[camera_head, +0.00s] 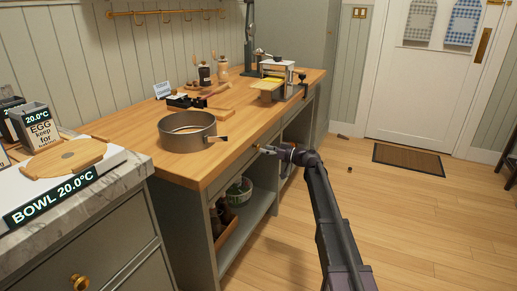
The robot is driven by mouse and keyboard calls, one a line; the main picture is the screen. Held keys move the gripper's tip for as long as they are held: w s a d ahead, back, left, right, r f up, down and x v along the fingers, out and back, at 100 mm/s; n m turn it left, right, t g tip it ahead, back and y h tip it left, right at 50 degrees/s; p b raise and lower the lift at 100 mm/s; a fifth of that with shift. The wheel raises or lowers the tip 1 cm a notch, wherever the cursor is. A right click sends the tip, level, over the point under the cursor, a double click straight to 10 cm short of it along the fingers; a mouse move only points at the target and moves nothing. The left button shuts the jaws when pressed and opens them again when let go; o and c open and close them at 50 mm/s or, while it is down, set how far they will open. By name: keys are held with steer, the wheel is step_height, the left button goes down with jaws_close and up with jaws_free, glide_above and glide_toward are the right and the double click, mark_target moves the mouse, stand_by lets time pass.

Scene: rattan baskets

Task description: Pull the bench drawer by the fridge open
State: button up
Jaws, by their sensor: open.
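The wooden-topped bench (135,128) runs along the wall toward a tall grey-green unit (300,38) at its far end, which may be the fridge. My gripper (262,149) is at the bench's front edge, around the middle of its length, small in view. It is open, and I see nothing held in it. The bench's front is seen at a steep angle. I cannot clearly make out a drawer front or its handle there, and my arm hides part of it. Whether my gripper touches the bench front, I cannot tell.
A round metal pan (188,139) stands near the bench edge. A pasta-machine-like device (277,76) is farther back. Open shelves below hold a bowl (239,191). A marble-topped cabinet (131,181) is at left. The wooden floor (430,230) at right is mostly clear.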

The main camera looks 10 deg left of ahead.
mark_target(259, 147)
steer(key=shift+x, duration=1.7)
jaws_close()
